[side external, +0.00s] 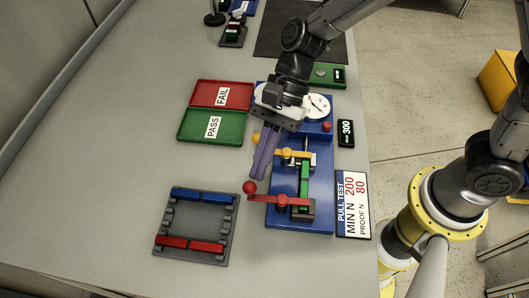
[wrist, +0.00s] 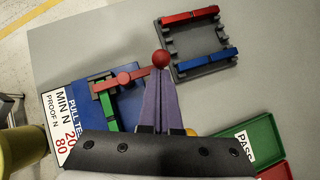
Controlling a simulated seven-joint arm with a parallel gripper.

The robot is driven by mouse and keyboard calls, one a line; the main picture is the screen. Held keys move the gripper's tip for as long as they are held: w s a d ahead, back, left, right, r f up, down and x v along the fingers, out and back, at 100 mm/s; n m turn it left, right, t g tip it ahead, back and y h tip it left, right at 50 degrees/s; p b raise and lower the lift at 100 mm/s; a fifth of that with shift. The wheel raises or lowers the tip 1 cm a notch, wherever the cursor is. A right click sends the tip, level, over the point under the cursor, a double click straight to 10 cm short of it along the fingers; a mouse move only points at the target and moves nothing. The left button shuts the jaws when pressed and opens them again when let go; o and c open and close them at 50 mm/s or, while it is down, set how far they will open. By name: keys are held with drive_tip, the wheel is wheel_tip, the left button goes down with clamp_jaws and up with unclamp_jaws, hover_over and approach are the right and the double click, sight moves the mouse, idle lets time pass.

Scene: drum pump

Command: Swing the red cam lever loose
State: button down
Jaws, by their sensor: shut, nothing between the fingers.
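The red cam lever (side external: 279,200) sits at the front end of the blue test fixture (side external: 323,178). Its arm reaches left past the fixture's edge to a red ball knob (side external: 249,187). In the wrist view the lever (wrist: 125,78) runs to the ball (wrist: 161,58), which appears just beyond my fingertips. My gripper (side external: 256,177) has long purple fingers, closed together and empty, pointing down beside the ball. In the wrist view my gripper (wrist: 160,75) ends right at the ball; I cannot tell whether it touches. A green piece (side external: 304,178) lies along the fixture behind the lever.
A yellow lever (side external: 293,153) stands further back on the fixture. A grey rack (side external: 195,226) with blue and red bars is to the left. Green PASS (side external: 190,127) and red FAIL (side external: 205,95) trays lie behind. A PULL TEST sign (side external: 353,204) is on the right. Bare table separates rack and fixture.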

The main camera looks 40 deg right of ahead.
sight(250, 184)
drive_tip(key=shift+a+n+g, duration=0.35)
drive_tip(key=shift+n+g, duration=0.05)
drive_tip(key=shift+n, duration=0.3)
drive_tip(key=a+n+g+h, duration=0.1)
drive_tip(key=n, duration=0.1)
drive_tip(key=s+a+n+g+h, duration=0.1)
drive_tip(key=n, duration=0.1)
drive_tip(key=n+g+h, duration=0.1)
drive_tip(key=n, duration=0.1)
drive_tip(key=shift+s+a, duration=0.35)
drive_tip(key=shift+a, duration=0.05)
drive_tip(key=s+n+h, duration=0.1)
drive_tip(key=n, duration=0.1)
drive_tip(key=s+a+n+h, duration=0.1)
drive_tip(key=n+h, duration=0.1)
drive_tip(key=n, duration=0.1)
drive_tip(key=s+n+g+h, duration=0.1)
drive_tip(key=n+h, duration=0.1)
drive_tip(key=shift+s+a, duration=0.25)
drive_tip(key=shift+s, duration=0.2)
idle(0.3)
